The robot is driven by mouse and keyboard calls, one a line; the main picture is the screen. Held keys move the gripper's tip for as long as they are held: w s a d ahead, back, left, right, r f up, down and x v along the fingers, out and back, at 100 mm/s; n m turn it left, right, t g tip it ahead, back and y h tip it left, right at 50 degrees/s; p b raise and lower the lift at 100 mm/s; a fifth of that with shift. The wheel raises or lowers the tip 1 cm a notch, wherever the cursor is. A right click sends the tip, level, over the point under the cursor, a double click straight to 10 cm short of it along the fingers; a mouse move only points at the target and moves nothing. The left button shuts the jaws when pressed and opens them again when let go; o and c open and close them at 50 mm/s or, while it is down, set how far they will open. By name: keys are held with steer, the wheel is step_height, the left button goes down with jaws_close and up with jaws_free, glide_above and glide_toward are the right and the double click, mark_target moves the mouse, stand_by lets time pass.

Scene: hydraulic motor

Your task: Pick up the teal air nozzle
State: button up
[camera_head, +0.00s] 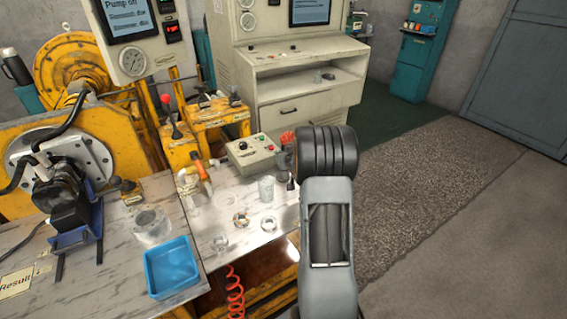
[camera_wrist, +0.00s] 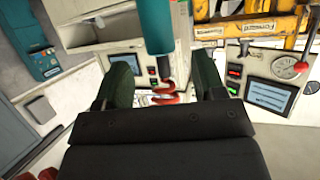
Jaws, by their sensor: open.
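The teal air nozzle (camera_wrist: 157,28) shows in the wrist view as a teal cylinder coming in from the top middle. A red coil (camera_wrist: 166,90) lies just below its end in the picture. My gripper (camera_wrist: 163,72) is open, with one dark green finger on each side of the nozzle's end and the coil. Gaps show on both sides, and nothing is clamped. I cannot tell the depth between fingers and nozzle. In the head view my arm hides most of the gripper, and I cannot make out the nozzle there.
The marble-topped bench (camera_head: 225,252) holds a blue tray (camera_head: 171,267), a control box (camera_head: 250,152), a clear glass (camera_head: 266,188) and small rings. A red coiled hose (camera_head: 235,292) hangs at its front. A cream console (camera_head: 300,75) stands behind. Floor at right is clear.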

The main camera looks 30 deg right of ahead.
steer(key=shift+x, duration=2.65)
steer(key=shift+r, duration=0.1)
jaws_close()
